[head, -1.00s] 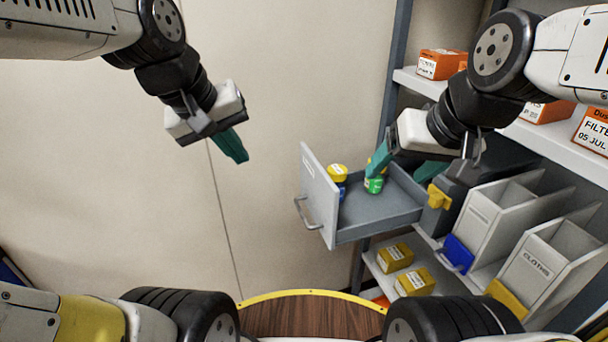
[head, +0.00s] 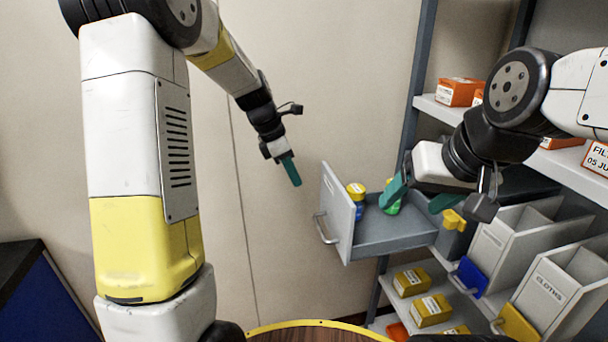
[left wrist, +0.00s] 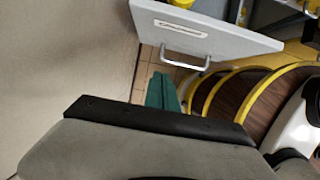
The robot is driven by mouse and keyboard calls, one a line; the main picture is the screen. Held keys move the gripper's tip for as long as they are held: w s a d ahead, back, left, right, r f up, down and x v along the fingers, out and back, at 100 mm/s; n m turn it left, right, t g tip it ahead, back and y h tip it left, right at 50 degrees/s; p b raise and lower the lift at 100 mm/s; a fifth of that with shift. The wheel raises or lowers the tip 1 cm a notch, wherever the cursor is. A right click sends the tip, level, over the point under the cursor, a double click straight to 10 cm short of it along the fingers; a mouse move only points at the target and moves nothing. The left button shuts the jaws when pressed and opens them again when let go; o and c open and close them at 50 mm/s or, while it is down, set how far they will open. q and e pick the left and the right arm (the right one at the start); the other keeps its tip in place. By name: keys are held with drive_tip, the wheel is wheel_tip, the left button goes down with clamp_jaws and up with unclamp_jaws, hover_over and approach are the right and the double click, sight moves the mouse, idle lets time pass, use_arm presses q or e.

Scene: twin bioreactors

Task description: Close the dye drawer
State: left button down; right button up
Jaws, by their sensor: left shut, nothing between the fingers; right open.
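The dye drawer (head: 385,242) is pulled out of the shelf unit, its grey front panel (head: 338,210) facing left with a metal handle (head: 325,229).
Shelves hold orange boxes (head: 458,92) and, lower down, yellow boxes (head: 430,310). White bins (head: 540,290) stand right of the drawer. A grey upright post (head: 420,75) rises behind it. The space left of the drawer front is clear before the wall.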

use_arm(q)
drive_tip(key=shift+w+d+f, duration=0.35)
drive_tip(key=shift+d+f, duration=0.75)
drive_tip(key=shift+f, duration=0.1)
drive_tip(key=shift+w+d+f, duration=0.35)
drive_tip(key=shift+d+f, duration=0.7)
drive_tip(key=shift+f, duration=0.1)
drive_tip(key=shift+w+d+f, duration=0.35)
drive_tip(key=shift+d+f, duration=0.75)
drive_tip(key=shift+f, duration=0.1)
drive_tip(key=shift+d, duration=0.1)
